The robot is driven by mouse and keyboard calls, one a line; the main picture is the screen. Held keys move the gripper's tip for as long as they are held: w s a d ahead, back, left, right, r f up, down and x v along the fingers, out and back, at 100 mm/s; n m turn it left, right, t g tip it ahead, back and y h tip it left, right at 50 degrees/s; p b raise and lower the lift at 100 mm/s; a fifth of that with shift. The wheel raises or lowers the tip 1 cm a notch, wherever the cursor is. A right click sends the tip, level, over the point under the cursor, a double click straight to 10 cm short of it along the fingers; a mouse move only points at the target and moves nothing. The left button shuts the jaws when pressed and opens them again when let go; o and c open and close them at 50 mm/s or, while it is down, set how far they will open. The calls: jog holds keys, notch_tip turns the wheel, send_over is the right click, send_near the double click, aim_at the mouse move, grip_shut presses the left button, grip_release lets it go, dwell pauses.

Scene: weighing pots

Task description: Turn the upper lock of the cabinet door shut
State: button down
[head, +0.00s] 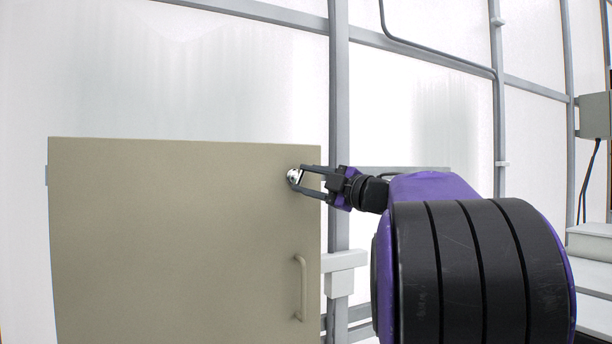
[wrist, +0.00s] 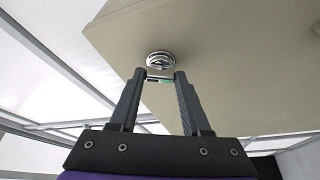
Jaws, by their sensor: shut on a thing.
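The beige cabinet door (head: 180,240) fills the left and middle of the head view and looks closed. Its upper lock (head: 293,177) is a small round silver piece near the door's upper right corner. The lock also shows in the wrist view (wrist: 160,60), with a round metal base on the door (wrist: 240,50). My gripper (head: 302,178) reaches in from the right, and its fingertips are at the lock. In the wrist view my gripper (wrist: 160,76) is shut on the lock's front part. How far the lock is turned cannot be told.
A door handle (head: 301,288) stands out below the lock on the right side of the door. A grey vertical post (head: 339,90) rises just behind the door's right edge. A grey box (head: 594,115) with a cable hangs at the far right.

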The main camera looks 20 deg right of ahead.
jog(key=shift+r+n+g+p, duration=0.15)
jog(key=shift+n+g+p, duration=0.3)
jog(key=shift+n, duration=0.7)
jog(key=shift+r+n+g+p, duration=0.15)
jog(key=shift+n+g+p, duration=0.3)
jog(key=shift+n, duration=0.7)
jog(key=shift+c, duration=1.8)
grip_release()
jog(key=shift+f, duration=0.1)
